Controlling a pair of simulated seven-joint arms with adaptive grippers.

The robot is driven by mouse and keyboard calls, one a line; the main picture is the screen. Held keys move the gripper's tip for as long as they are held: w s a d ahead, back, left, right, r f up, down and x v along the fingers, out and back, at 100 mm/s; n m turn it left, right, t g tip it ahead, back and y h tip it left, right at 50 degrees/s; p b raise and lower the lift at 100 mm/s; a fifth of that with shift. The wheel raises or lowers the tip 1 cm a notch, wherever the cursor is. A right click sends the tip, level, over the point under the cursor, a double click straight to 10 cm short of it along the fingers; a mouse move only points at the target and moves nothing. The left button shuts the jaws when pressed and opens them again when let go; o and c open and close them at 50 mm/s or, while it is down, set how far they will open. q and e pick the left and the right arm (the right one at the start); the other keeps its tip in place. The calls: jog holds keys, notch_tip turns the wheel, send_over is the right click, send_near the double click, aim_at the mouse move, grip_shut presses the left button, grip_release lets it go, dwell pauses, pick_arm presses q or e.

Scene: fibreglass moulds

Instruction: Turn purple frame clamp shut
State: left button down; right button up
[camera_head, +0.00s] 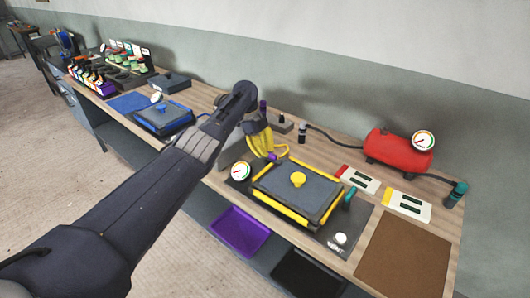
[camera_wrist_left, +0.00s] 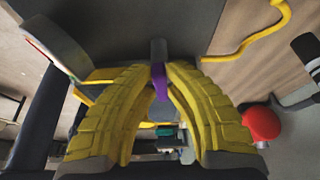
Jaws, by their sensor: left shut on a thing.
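The purple frame clamp (camera_head: 271,156) shows as a small piece at the back-left corner of a yellow-edged mould frame (camera_head: 263,191). In the left wrist view the clamp (camera_wrist_left: 158,82) is between my yellow fingertips, with a grey cylindrical end above it. My left gripper (camera_head: 268,150) reaches down from behind the frame and is shut on the clamp; it also shows in the left wrist view (camera_wrist_left: 157,75). The fingers hide much of the clamp, so I cannot tell its turn angle. My right gripper is not in view.
The frame has a grey lid with a yellow knob (camera_head: 298,179). A dial gauge (camera_head: 240,171) stands left of it, a teal handle (camera_head: 349,197) right. A red tank (camera_head: 398,149) and a yellow hose (camera_wrist_left: 257,33) are nearby. A brown mat (camera_head: 405,254) lies clear at right.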

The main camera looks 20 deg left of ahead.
pick_arm(q)
jog(key=shift+d, duration=0.1)
dwell(0.3)
jog(key=c, duration=1.4)
grip_release()
jog(key=v, duration=0.7)
jog(key=shift+r, duration=0.2)
